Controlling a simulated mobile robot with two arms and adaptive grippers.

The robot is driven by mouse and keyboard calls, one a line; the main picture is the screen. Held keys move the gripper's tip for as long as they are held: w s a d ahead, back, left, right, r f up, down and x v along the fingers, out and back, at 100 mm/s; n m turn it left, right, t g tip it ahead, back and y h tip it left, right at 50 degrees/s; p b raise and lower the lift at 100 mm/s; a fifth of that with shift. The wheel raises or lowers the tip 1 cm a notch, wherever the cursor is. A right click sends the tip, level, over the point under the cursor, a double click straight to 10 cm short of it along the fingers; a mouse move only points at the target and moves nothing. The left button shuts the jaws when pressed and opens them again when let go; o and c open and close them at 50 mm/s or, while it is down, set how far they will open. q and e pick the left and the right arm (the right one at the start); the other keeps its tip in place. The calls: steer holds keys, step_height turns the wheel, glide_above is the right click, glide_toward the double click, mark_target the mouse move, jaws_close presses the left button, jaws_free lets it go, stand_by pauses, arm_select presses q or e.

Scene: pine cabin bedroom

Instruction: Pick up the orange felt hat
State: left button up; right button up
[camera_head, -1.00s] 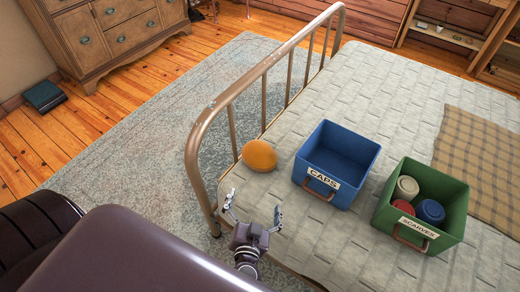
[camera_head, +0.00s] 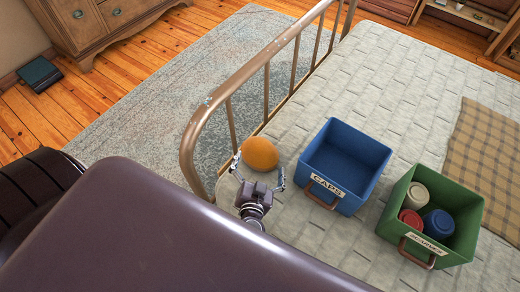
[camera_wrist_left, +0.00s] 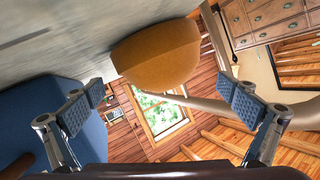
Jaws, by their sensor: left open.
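The orange felt hat (camera_head: 260,153) sits on the bed by the metal bed rail, left of the blue bin. It also shows in the left wrist view (camera_wrist_left: 158,54), ahead of and between the two fingers. My left gripper (camera_head: 257,172) is open, with its fingers spread on the near side of the hat. In the left wrist view my left gripper (camera_wrist_left: 165,100) has an empty gap between its pads, and the hat appears just beyond the fingertips. Whether a finger touches the hat I cannot tell. My right gripper is not in view.
A blue bin (camera_head: 372,150) labelled CAPS stands empty just right of the hat. A green bin (camera_head: 462,192) labelled SCARVES holds rolled items. The bed rail (camera_head: 228,90) rises close on the left. A plaid blanket (camera_head: 488,145) lies at the right.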

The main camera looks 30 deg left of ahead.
mark_target(263, 154)
arm_select(q)
steer(key=p+x, duration=0.1)
steer(key=x, duration=0.2)
steer(key=shift+w, duration=0.3)
steer(key=shift+w+a+f, duration=0.1)
steer(key=shift+w+f, duration=0.2)
steer(key=shift+w, duration=0.1)
steer(key=shift+c, duration=0.4)
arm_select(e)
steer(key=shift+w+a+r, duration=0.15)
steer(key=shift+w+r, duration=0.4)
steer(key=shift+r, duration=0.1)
arm_select(q)
steer(key=c, duration=0.9)
steer(key=shift+o, duration=0.2)
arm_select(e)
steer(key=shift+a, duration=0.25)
arm_select(q)
steer(key=shift+r, duration=0.1)
